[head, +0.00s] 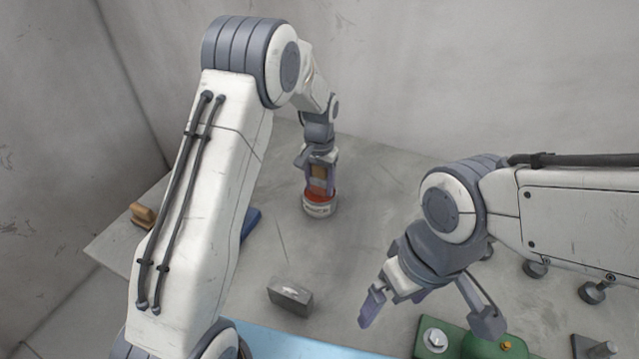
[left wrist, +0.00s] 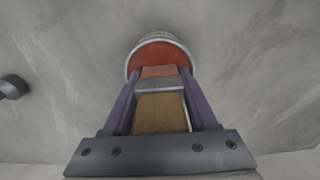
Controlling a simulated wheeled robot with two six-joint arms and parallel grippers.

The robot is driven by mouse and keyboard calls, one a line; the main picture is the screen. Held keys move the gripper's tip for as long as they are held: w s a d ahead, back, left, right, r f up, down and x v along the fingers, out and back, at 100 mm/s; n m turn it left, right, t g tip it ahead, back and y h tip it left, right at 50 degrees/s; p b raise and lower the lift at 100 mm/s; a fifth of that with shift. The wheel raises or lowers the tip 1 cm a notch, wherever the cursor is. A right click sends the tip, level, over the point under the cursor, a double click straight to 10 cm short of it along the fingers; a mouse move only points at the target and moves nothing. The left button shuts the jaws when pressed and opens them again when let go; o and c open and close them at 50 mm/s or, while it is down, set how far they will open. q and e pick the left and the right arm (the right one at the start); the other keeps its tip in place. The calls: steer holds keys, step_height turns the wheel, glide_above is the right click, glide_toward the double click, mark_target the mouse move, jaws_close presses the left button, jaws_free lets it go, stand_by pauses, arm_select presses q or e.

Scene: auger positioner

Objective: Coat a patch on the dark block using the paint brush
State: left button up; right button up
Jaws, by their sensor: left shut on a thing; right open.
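My left gripper (head: 320,185) is shut on the paint brush (head: 319,173), directly above a round can of red paint (head: 320,209) at the back of the table. In the left wrist view the brush (left wrist: 160,113) shows a brown handle, a metal band and reddish bristles between the fingers. The bristles point into the can (left wrist: 150,42) and overlap its red inside; how deep they reach cannot be told. The dark block (head: 290,296) lies mid-table, nearer the front, with a light mark on top. My right gripper (head: 430,316) is open and empty, right of the block.
A green piece with bolts (head: 455,344) is at the front right, below my right gripper. A light blue surface (head: 290,343) lies at the front. A wooden piece (head: 142,214) and a blue item (head: 251,222) are at left. The table between can and block is clear.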

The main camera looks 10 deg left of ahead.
arm_select(q)
steer(key=shift+r+p, duration=2.8)
steer(key=shift+r, duration=0.7)
